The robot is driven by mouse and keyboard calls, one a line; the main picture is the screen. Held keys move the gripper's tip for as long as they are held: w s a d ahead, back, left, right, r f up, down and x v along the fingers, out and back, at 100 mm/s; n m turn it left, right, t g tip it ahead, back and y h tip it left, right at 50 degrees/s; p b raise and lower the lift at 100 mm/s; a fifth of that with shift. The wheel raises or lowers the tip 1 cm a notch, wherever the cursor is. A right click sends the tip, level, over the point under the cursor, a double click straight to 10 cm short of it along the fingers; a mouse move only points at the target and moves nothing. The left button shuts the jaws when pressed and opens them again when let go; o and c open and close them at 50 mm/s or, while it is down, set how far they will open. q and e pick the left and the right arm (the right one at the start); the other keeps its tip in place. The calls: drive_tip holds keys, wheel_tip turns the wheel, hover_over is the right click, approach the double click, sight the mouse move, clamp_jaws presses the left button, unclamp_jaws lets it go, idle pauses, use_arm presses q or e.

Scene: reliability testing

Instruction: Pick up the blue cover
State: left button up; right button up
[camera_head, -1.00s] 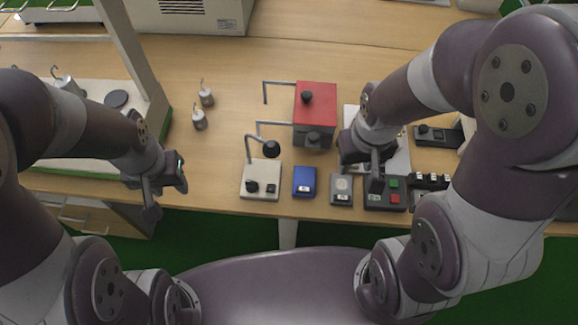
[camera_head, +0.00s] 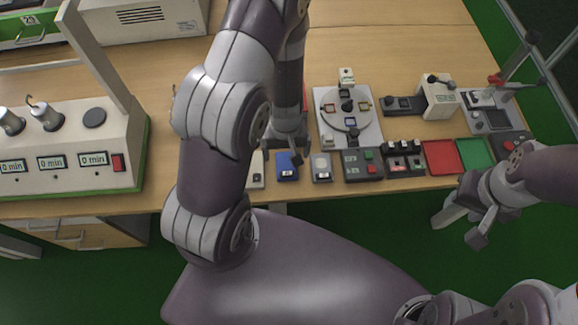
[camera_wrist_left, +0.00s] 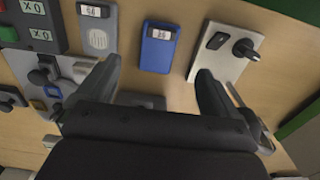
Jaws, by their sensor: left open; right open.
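A small blue-rimmed square piece (camera_head: 350,122) lies on the round plate of a pale device (camera_head: 372,137); it also shows at the left of the left wrist view (camera_wrist_left: 52,90). A larger blue box with a small display (camera_head: 287,165) stands near the bench's front edge; in the left wrist view the box (camera_wrist_left: 158,48) appears between and beyond the fingers. My left gripper (camera_head: 283,150) is open and empty, low over the bench just behind the blue box; its fingers (camera_wrist_left: 158,72) touch nothing I can make out. My right gripper (camera_head: 460,222) is open and empty, off the bench's front edge.
A grey box (camera_head: 321,167) and a control box with red and green buttons (camera_head: 362,163) stand right of the blue box. A red tray (camera_head: 439,157) and a green tray (camera_head: 476,154) lie farther right. My left arm hides part of the bench.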

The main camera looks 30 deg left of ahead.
sight(287, 169)
use_arm(q)
wheel_tip(287, 169, down, 9)
drive_tip(key=b, duration=0.5)
drive_tip(key=shift+w, duration=0.1)
use_arm(e)
wheel_tip(287, 169, down, 7)
drive_tip(key=shift+w, duration=0.2)
drive_tip(key=shift+f, duration=0.1)
use_arm(q)
drive_tip(key=c, duration=1.1)
